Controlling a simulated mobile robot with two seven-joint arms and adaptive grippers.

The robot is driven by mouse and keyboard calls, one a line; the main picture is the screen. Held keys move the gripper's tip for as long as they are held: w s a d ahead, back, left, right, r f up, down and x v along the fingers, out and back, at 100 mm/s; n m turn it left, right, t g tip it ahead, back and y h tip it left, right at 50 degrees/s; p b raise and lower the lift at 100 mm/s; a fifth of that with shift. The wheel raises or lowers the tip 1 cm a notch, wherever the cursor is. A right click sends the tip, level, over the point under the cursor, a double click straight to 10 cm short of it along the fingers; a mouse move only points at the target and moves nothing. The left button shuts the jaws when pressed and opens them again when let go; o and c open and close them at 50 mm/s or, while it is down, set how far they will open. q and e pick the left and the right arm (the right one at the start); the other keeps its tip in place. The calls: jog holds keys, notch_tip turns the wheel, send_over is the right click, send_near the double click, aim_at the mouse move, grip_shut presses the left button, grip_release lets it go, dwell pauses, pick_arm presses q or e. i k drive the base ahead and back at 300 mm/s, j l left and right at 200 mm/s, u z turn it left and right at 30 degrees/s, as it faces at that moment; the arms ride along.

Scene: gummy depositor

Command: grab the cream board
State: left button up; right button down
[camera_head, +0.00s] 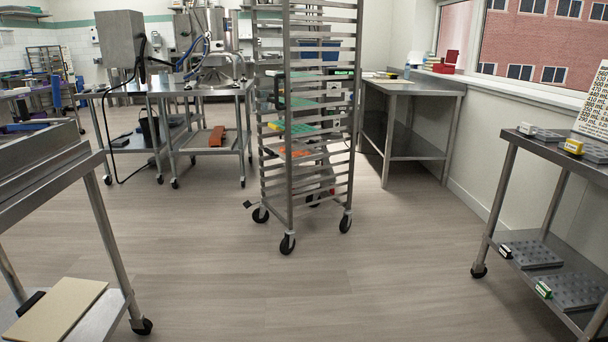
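The cream board (58,309) is a flat rectangular slab in the lower left of the head view. It lies on the lower shelf (104,315) of a steel table at the left, beside a small black object. Its bottom edge is close to the picture's lower edge. Neither of my grippers shows in this view.
A wheeled tray rack (288,235) stands in the middle with coloured trays. The left steel table's top (60,180) overhangs the board's shelf. A steel table (495,235) at the right holds several grey moulds. The floor (290,290) between them is clear.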

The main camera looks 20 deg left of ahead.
aim_at(48, 317)
jog(key=i+l+u, duration=0.15)
jog(key=u, duration=0.3)
jog(key=i+l+u, duration=0.25)
jog(key=u, duration=0.2)
jog(key=i+l+u, duration=0.25)
jog(key=u, duration=0.25)
jog(key=i+l+u, duration=0.1)
jog(key=l+u, duration=0.35)
jog(key=i+l+u, duration=0.1)
jog(key=l+u, duration=0.35)
jog(key=j, duration=0.1)
